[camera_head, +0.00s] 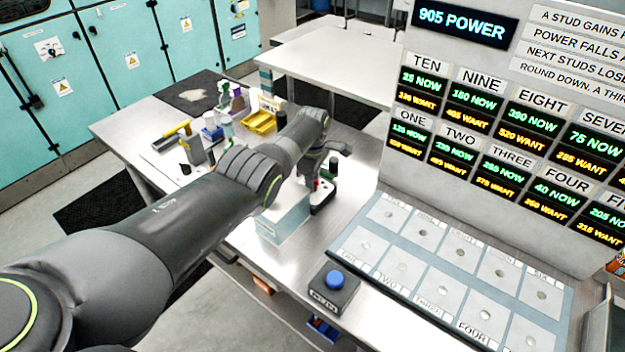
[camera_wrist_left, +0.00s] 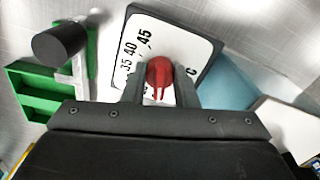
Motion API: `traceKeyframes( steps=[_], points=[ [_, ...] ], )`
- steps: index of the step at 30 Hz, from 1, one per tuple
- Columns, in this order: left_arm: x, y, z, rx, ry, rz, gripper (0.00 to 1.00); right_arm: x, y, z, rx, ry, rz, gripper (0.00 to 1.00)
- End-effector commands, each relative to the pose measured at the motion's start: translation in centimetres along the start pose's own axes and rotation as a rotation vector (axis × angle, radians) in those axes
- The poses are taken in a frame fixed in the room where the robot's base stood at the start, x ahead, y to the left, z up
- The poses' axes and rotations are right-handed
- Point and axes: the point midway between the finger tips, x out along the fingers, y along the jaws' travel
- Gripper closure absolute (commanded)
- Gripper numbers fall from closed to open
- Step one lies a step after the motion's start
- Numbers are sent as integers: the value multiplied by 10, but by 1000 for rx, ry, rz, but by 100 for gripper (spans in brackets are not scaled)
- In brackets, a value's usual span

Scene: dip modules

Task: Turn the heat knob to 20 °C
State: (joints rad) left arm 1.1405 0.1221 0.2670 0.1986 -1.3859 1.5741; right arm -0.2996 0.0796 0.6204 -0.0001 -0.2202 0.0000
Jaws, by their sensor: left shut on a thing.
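The heat knob (camera_wrist_left: 160,77) is red and sits on a white dial plate (camera_wrist_left: 143,33) with a dark border in the left wrist view. The numbers 35, 40 and 45 and part of a C show on the plate; 20 is not visible. A pale mark on the knob points toward the bottom of the picture. My left gripper (camera_wrist_left: 160,84) has one finger on each side of the knob and is shut on it. In the head view my left gripper (camera_head: 319,177) is at the dark dial unit (camera_head: 322,198), largely hidden by my arm. My right gripper is out of view.
A pale blue box (camera_head: 283,222) stands beside the dial unit. A black box with a blue button (camera_head: 334,279) is in front. A green tray (camera_wrist_left: 30,88) and a black cylinder (camera_wrist_left: 59,41) are at left in the wrist view. A tilted stud panel (camera_head: 349,262) is at right.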

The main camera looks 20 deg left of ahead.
Motion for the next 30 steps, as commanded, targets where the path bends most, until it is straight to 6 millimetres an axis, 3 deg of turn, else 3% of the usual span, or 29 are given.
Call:
traceKeyframes(
  steps=[12, 13, 18, 26, 30],
  points=[
    [-2, 2, 0, -8, 1, 5, 97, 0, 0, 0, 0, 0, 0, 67],
    [-2, 2, 0, -8, 1, 5, 72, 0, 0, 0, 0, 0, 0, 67],
    [-2, 1, 0, -8, 0, 4, 52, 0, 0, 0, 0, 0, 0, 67],
    [-2, 1, 0, -7, 0, 2, 52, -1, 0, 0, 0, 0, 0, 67],
    [-11, 1, 0, -6, 0, 3, 52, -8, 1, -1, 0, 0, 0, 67]
  ],
)
